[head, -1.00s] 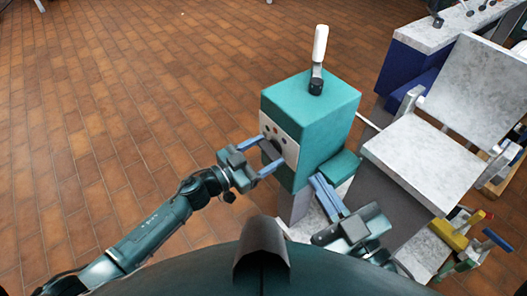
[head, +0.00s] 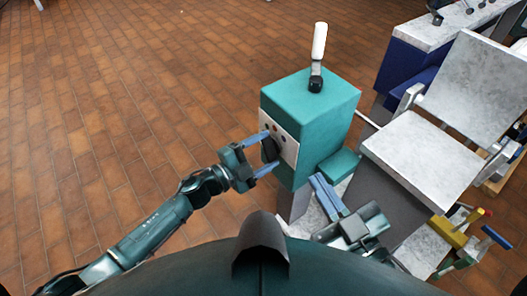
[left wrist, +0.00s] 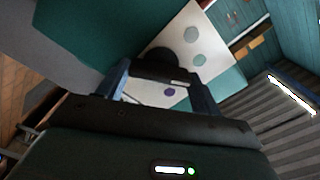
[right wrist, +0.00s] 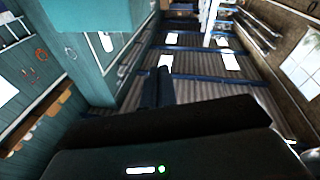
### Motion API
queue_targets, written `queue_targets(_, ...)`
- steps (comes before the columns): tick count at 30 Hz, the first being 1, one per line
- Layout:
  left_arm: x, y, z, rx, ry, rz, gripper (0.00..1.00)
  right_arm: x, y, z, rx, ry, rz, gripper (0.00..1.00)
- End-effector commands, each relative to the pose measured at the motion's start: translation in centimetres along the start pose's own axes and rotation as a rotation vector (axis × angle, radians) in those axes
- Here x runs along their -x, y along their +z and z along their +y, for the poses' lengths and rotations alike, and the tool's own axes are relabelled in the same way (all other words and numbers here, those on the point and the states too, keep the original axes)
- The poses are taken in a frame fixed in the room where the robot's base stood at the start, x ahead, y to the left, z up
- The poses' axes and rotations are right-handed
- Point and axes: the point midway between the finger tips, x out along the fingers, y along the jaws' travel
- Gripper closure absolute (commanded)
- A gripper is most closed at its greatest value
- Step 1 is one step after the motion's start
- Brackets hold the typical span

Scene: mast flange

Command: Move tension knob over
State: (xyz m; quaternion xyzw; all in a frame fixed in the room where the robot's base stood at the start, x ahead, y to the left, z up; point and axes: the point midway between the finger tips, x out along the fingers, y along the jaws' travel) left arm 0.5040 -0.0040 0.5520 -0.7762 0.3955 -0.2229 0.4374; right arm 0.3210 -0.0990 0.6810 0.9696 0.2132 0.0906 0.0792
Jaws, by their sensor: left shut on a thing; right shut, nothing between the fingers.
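The tension knob (head: 270,149) is a dark round knob on the white plate (head: 289,151) of a teal box (head: 310,115). My left gripper (head: 265,153) is shut on it, one finger on each side, at the plate's face. In the left wrist view the knob (left wrist: 168,65) shows black between the fingers, against the white plate with coloured dots (left wrist: 192,40). My right gripper (head: 322,188) is shut and empty, below the box and in front of a smaller teal block (head: 338,164). In the right wrist view its fingers (right wrist: 157,85) are together.
A lever with a white handle (head: 319,42) stands upright on top of the box. A white-topped machine part (head: 422,152) is to the right, with yellow and blue handled items (head: 450,232) below it. Brick floor to the left is clear.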

Motion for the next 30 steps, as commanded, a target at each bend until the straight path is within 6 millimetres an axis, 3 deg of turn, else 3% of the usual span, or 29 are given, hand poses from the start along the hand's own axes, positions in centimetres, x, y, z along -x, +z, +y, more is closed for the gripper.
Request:
queue_targets(12, 0.07, 0.1, 0.21, -0.284, 0.001, -0.001, 0.57, -0.35, -0.21, 0.03, -0.011, -0.003, 0.021, 1.0)
queue_targets(30, 0.07, 0.07, 0.18, -0.372, 0.002, -0.001, 0.57, -0.29, -0.27, -0.1, -0.017, -0.008, 0.022, 1.0)
